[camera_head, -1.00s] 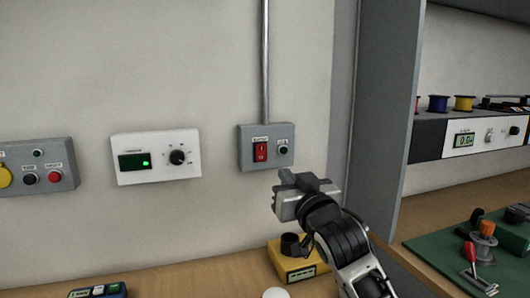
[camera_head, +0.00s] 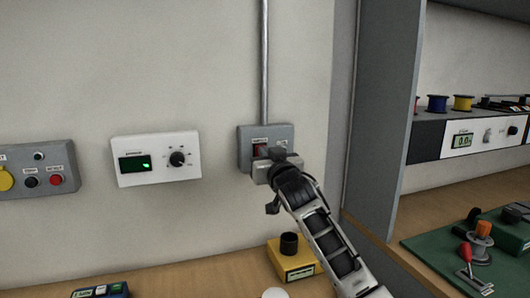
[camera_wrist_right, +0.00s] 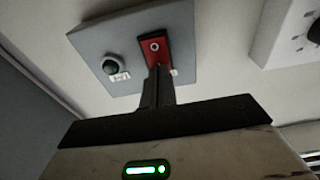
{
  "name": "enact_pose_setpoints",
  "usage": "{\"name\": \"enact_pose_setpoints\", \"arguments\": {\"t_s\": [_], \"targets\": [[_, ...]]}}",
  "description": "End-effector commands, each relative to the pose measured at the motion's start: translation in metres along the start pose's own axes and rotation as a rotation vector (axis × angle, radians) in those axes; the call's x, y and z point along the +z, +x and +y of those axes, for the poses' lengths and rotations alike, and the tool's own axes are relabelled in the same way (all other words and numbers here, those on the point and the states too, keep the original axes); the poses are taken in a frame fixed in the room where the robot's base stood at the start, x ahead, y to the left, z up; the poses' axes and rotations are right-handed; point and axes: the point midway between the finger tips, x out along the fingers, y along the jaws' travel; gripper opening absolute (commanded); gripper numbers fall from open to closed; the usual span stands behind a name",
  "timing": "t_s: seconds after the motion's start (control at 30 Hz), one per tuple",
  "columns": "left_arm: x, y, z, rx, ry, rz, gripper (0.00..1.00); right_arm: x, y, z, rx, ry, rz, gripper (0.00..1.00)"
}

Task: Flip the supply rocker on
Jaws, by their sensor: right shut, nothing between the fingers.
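The supply box (camera_head: 247,134) is a grey plate on the wall at the foot of a vertical conduit. Its red rocker (camera_head: 258,151) is mostly hidden behind my right gripper (camera_head: 277,154) in the head view. In the right wrist view the red rocker (camera_wrist_right: 152,46) shows a white ring mark, and the shut fingertips of my right gripper (camera_wrist_right: 157,72) are at its lower end. I cannot tell whether they touch it. A dark round button (camera_wrist_right: 110,66) sits beside the rocker. My left gripper is not in view.
A white panel (camera_head: 155,173) with a green display and knob is left of the box. A grey panel (camera_head: 62,157) with buttons is farther left. A yellow block (camera_head: 291,262) stands on the bench below. A grey upright (camera_head: 385,130) rises at the right.

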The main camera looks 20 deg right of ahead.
Motion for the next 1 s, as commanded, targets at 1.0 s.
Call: {"name": "enact_pose_setpoints", "arguments": {"t_s": [1.0], "targets": [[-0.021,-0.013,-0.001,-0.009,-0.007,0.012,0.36,-0.014,-0.011,-0.014,-0.021,0.004,0.002,0.0]]}}
